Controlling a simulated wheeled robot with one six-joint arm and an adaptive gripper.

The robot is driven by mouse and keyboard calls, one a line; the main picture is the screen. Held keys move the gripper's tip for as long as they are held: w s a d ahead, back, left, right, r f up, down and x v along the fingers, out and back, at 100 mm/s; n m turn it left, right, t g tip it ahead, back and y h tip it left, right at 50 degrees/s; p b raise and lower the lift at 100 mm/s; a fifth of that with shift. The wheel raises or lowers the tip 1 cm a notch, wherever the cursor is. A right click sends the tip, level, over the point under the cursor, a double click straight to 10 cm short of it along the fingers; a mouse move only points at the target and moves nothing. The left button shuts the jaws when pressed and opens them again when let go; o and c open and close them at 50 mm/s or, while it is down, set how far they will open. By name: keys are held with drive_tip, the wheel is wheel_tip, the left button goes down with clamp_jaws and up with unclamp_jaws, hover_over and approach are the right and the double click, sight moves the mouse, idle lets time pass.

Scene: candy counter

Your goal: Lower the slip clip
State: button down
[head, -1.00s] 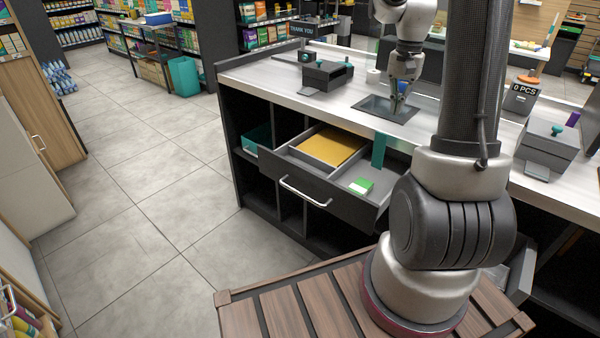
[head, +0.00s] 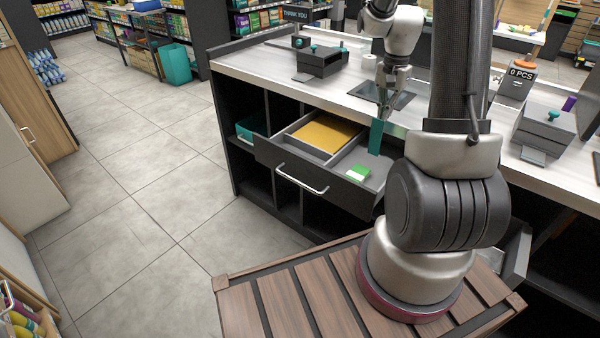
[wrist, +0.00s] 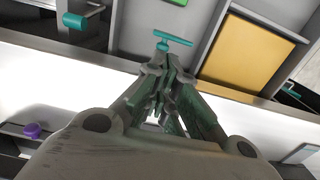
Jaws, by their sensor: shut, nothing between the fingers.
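A teal upright piece (head: 376,137) stands at the counter-side edge of the open drawer (head: 288,160). It may be the slip clip, but I cannot be sure. In the wrist view a teal T-shaped bar (wrist: 173,38), seen from above, appears to be the same piece. My gripper (head: 384,106) is shut and empty, pointing down near the counter's front edge. In the wrist view its fingertips (wrist: 161,62) are close to the teal bar; whether they touch it I cannot tell.
The drawer holds a yellow item (head: 325,132) and a green one (head: 358,173). Grey boxes with teal knobs (head: 322,62) (head: 546,128) stand on the counter. In the wrist view a teal-ended lever (wrist: 77,21) lies left of the drawer. Floor left of the counter is clear.

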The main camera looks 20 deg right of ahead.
drive_tip(key=shift+s+a+f, duration=0.1)
drive_tip(key=shift+f, duration=0.25)
drive_tip(key=shift+a, duration=0.1)
drive_tip(key=shift+s+a+r, duration=0.15)
drive_tip(key=shift+s+a, duration=0.45)
drive_tip(key=shift+a, duration=0.3)
drive_tip(key=shift+s+a, duration=0.3)
drive_tip(key=shift+a, duration=0.2)
drive_tip(key=shift+s+a, duration=0.25)
drive_tip(key=shift+a, duration=0.25)
